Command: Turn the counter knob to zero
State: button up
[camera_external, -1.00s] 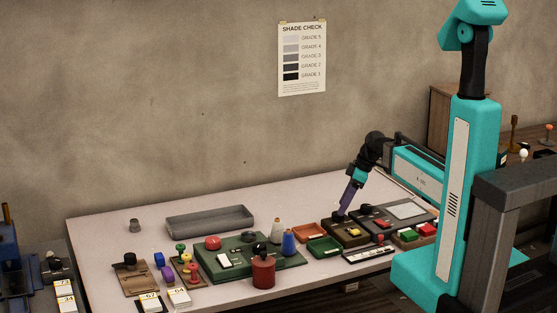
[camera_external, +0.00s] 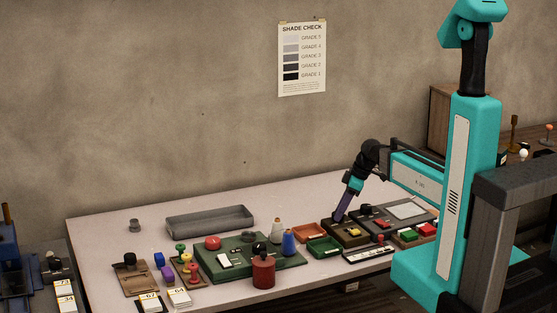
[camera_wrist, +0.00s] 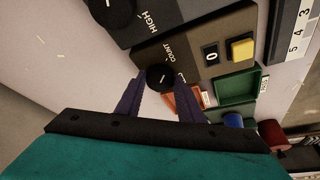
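The counter panel (camera_wrist: 190,45) is a dark brown box on the table, labelled COUNT. Its round black knob (camera_wrist: 160,77) has a light pointer mark. Its small display (camera_wrist: 211,56) reads 0. A yellow button (camera_wrist: 242,49) sits beside the display; in the external view the panel (camera_external: 346,236) is at the table's right part. My gripper (camera_wrist: 162,74) has its two purple fingers apart, one on each side of the knob. Whether the fingertips touch the knob is hard to tell. In the external view my gripper (camera_external: 338,219) points down at the panel, and the knob is hidden there.
Another dark panel labelled HIGH (camera_wrist: 170,12) with a black knob (camera_wrist: 112,10) adjoins the counter panel. Orange (camera_external: 309,231) and green (camera_external: 324,247) trays lie to its left. A white numbered strip (camera_external: 368,254) lies in front. The table behind the panels is clear.

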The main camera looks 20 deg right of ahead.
jog(key=shift+c, duration=0.8)
jog(key=shift+s+m, duration=0.15)
jog(key=shift+m, duration=0.35)
jog(key=m, duration=0.1)
jog(key=m+t+h+b, duration=0.1)
jog(key=shift+s+a+m, duration=0.1)
jog(key=shift+a+m, duration=0.1)
jog(key=shift+m, duration=0.2)
jog(key=m, duration=0.2)
jog(key=m+h, duration=0.1)
jog(key=m, duration=0.1)
jog(key=shift+a+r+m+t+h+p, duration=0.1)
jog(key=shift+a+m+t+h+p, duration=0.05)
jog(key=shift+m+t+h+p, duration=0.2)
jog(key=m, duration=0.2)
jog(key=m+h, duration=0.1)
jog(key=m, duration=0.1)
jog(key=shift+a+m+h, duration=0.2)
jog(key=shift+m+h, duration=0.05)
jog(key=shift+a+m+h+b, duration=0.1)
jog(key=shift+m+h+b, duration=0.6)
jog(key=shift+m, duration=1.2)
